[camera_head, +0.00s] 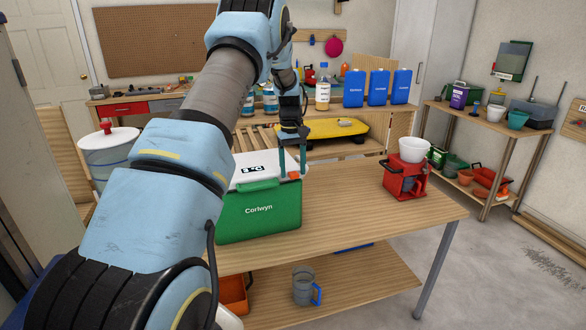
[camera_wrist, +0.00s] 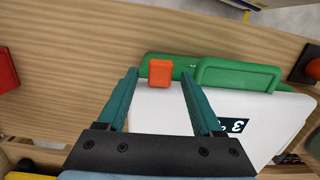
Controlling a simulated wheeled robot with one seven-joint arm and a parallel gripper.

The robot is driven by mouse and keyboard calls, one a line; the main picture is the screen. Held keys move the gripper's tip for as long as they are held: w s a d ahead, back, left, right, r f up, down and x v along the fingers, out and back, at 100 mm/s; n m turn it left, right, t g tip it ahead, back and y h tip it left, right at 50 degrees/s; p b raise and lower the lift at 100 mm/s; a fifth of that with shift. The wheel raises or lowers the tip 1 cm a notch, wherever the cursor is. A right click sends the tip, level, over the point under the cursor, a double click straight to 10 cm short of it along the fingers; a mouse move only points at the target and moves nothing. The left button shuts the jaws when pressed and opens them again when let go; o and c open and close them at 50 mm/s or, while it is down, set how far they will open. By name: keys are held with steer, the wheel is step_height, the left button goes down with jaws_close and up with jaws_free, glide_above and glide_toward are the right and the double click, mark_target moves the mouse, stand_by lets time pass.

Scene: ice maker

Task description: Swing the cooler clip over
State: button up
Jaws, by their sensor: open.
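The cooler (camera_head: 258,212) has a green body and a white lid (camera_head: 262,165), and stands at the left of the wooden workbench. In the wrist view its white lid (camera_wrist: 160,112) fills the lower middle, with a green handle (camera_wrist: 238,76) along the front edge. An orange clip (camera_wrist: 160,73) sits at the lid's front edge; it shows small in the head view (camera_head: 294,174). My gripper (camera_head: 292,172) points down over the lid's right end, its teal fingers open. In the wrist view the clip appears between the fingertips (camera_wrist: 160,76); I cannot tell whether they touch it.
A red machine with a white bowl (camera_head: 407,178) stands at the bench's right. The bench top (camera_head: 345,205) between it and the cooler is clear. A jug (camera_head: 304,286) and an orange bin (camera_head: 234,293) are on the lower shelf. My arm hides the cooler's left side.

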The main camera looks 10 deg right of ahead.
mark_target(292, 171)
steer(key=shift+r, duration=0.1)
step_height(292, 171, up, 11)
steer(key=w+b, duration=0.1)
steer(key=b, duration=0.3)
steer(key=shift+a+f, duration=0.15)
steer(key=shift+f, duration=0.05)
steer(key=s+a+f+m+t, duration=0.1)
steer(key=s+a+f, duration=0.1)
steer(key=s+a, duration=0.4)
steer(key=s+a+f+m+t, duration=0.1)
steer(key=s+a+f, duration=0.2)
steer(key=s+a, duration=0.4)
steer(key=s+a+f+m+b, duration=0.1)
steer(key=s+a+f, duration=0.2)
steer(key=s, duration=1.4)
steer(key=a, duration=0.3)
steer(key=shift+a+t, duration=0.3)
steer(key=shift+t, duration=0.1)
